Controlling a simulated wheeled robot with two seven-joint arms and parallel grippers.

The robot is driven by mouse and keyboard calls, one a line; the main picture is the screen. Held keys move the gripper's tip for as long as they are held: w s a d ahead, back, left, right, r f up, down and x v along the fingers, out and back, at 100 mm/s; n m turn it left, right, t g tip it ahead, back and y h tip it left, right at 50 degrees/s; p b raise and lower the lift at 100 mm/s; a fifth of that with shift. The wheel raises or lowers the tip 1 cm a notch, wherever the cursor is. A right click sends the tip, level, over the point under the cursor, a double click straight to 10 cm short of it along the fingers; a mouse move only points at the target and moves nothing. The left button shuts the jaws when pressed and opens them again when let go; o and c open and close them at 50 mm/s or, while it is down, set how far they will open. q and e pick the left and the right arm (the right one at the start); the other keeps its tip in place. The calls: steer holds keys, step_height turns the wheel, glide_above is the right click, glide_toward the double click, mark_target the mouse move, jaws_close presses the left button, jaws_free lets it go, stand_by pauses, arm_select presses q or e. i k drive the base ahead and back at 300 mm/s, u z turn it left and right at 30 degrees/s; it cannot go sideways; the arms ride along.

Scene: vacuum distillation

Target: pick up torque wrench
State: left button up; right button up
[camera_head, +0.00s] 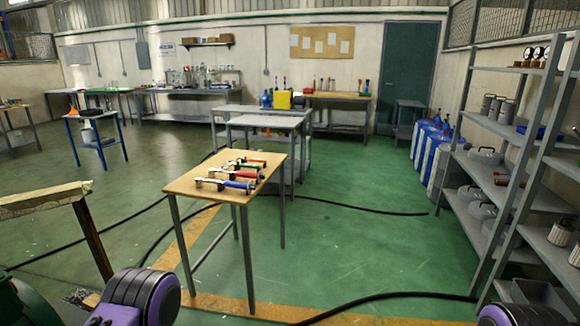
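A small wooden-topped table (187,185) with grey metal legs stands near the middle of the view. Several wrench-like tools lie side by side on it, with shiny metal ends to the left. Their handles are coloured: a blue-handled tool (233,184) nearest, then a red-handled tool (246,175), a green-handled tool (245,166), and orange at the back. I cannot tell which is the torque wrench at this size. Neither gripper shows. Purple and black parts of my arms show at the bottom left and bottom right, well apart from the table.
Black cables lie on the green floor behind and right of the table. A metal shelf rack (470,200) with canisters stands at the right. A grey workbench (266,122) is behind the table. A wooden-edged bench (45,198) is at the left. Floor between table and rack is mostly clear.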

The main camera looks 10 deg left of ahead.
mark_target(211, 172)
steer(key=z, duration=0.4)
steer(key=i, duration=1.4)
steer(key=u, duration=0.55)
steer(key=i, duration=1.2)
steer(key=u, duration=0.75)
